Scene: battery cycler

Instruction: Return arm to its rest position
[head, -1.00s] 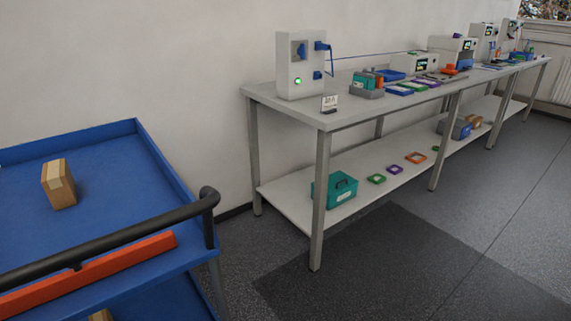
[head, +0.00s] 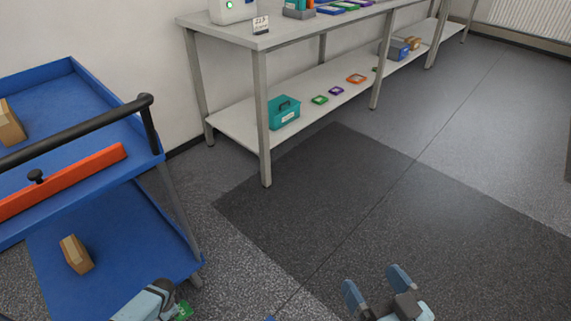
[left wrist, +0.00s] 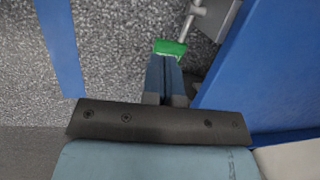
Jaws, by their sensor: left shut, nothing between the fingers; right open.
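My left gripper (left wrist: 165,78) is shut, with its two fingers together. In the head view it is only partly in sight at the bottom edge, beside the lower shelf of the blue cart. A small green piece (left wrist: 170,47) shows at its fingertips; what it is I cannot tell. My right gripper (head: 373,281) is open and empty at the bottom of the head view, above the dark floor.
The blue cart (head: 100,92) with a black handle and orange bar stands at left, close to my left gripper. Small boxes lie on both its levels. A grey workbench (head: 290,30) runs along the wall, a teal case (head: 284,113) on its lower shelf. Floor at right is clear.

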